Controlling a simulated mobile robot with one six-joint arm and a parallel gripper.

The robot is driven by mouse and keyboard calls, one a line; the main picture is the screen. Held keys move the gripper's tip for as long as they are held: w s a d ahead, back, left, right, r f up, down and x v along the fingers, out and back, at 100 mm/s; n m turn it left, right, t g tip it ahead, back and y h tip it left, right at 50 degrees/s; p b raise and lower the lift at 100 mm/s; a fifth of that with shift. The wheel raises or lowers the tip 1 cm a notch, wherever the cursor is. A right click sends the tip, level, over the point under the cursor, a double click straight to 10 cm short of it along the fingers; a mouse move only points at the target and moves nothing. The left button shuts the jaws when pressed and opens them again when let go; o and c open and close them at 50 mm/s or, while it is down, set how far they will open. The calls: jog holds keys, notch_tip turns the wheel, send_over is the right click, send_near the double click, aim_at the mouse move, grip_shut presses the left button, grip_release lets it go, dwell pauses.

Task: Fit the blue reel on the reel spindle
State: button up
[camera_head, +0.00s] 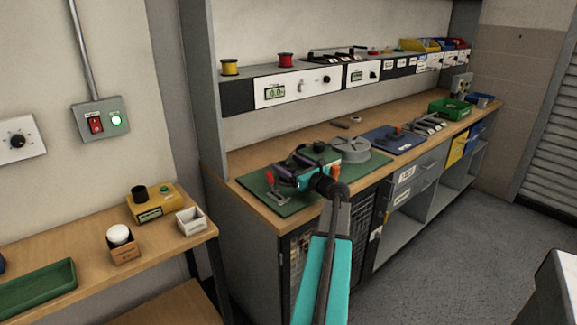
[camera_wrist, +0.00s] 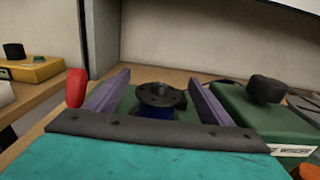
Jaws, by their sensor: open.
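My gripper (camera_head: 301,159) is open above the green mat on the workbench. In the wrist view its two purple fingers (camera_wrist: 158,82) stand apart. Between them is a dark round disc with small holes, on top of a blue body (camera_wrist: 154,112); this looks like the blue reel. Gaps show between it and both fingers. Its lower part is hidden by my gripper's front edge. I cannot make out the reel spindle as a separate part, nor tell whether it is under the blue body. In the head view my gripper covers this spot.
A red clamp handle (camera_head: 270,179) stands left of my gripper, also in the wrist view (camera_wrist: 76,88). A green box (camera_wrist: 262,120) with a black knob is close on the right. A grey round drum (camera_head: 353,149) stands beyond. Yellow (camera_head: 229,68) and red (camera_head: 285,61) reels sit on the shelf.

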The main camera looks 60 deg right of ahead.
jog(key=shift+r+p, duration=1.5)
jog(key=shift+r, duration=0.6)
jog(key=shift+s, duration=0.1)
jog(key=b+v, duration=0.1)
jog(key=v, duration=1.2)
jog(key=shift+s, duration=0.3)
jog(key=shift+a, duration=0.15)
jog(key=shift+r, duration=0.1)
